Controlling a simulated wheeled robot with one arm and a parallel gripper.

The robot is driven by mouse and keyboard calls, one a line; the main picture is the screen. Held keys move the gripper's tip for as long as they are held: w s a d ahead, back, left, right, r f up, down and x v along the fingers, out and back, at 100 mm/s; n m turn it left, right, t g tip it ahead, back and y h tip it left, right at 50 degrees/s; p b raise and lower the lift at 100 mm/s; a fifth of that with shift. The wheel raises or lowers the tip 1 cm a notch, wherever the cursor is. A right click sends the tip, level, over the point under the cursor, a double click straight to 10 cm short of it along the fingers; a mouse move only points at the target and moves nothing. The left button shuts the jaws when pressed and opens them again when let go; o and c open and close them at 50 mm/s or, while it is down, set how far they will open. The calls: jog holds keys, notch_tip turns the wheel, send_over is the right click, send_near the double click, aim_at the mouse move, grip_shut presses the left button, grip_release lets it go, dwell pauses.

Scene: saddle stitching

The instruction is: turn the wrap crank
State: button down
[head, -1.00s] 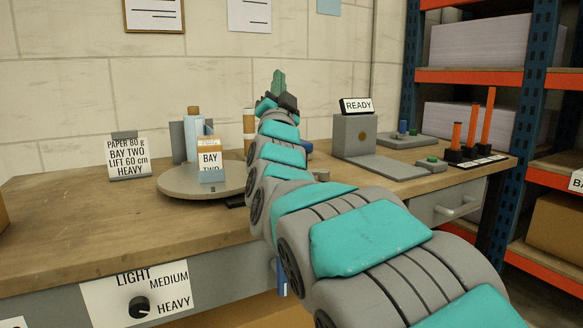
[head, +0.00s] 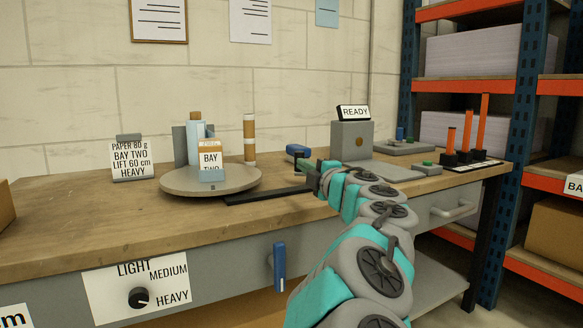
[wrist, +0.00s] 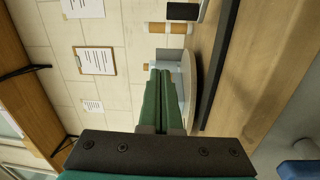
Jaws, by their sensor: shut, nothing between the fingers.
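No label marks the wrap crank. One blue handle (head: 280,266) stands upright on the bench front below the turntable; a blue part also shows at the lower right corner in the wrist view (wrist: 298,170). Another blue-ended part (head: 298,152) lies on the bench behind my gripper. A black bar (head: 262,196) lies from the turntable (head: 178,192) towards my gripper (head: 328,166). The green fingers (wrist: 161,100) are shut and empty, apart from both blue parts. In the wrist view, the turntable rim (wrist: 192,100) appears beyond them.
A small box marked BAY TWO (head: 210,160) and a bottle stand on the turntable. A wrapped roll (head: 249,140) stands behind it. A grey READY station (head: 352,140) and orange posts (head: 467,130) are to the right.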

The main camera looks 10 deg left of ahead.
jog(key=shift+w+d+f+h, duration=0.15)
jog(key=shift+d+f+h, duration=0.1)
jog(key=shift+d+f, duration=0.3)
jog(key=shift+w+d+f+h, duration=0.15)
jog(key=shift+d+f+h, duration=0.1)
jog(key=shift+d+f, duration=0.25)
jog(key=shift+w+a+f, duration=0.15)
jog(key=shift+a, duration=0.05)
jog(key=p+x, duration=0.1)
jog(key=x, duration=0.8)
jog(key=shift+w+a, duration=0.15)
jog(key=shift+w, duration=0.25)
jog(key=shift+w+d+p, duration=0.25)
jog(key=shift+w+p, duration=0.1)
jog(key=shift+w, duration=0.55)
jog(key=shift+w+d+p, duration=0.25)
jog(key=shift+w+p, duration=0.1)
jog(key=shift+w, duration=0.5)
jog(key=shift+a, duration=0.1)
jog(key=shift+a, duration=0.15)
jog(key=shift+w+h, duration=0.1)
jog(key=shift+h, duration=0.3)
jog(key=shift+w+a+m+t+h+p, duration=0.25)
jog(key=shift+m+t+h+p, duration=0.2)
jog(key=shift+m+h, duration=0.2)
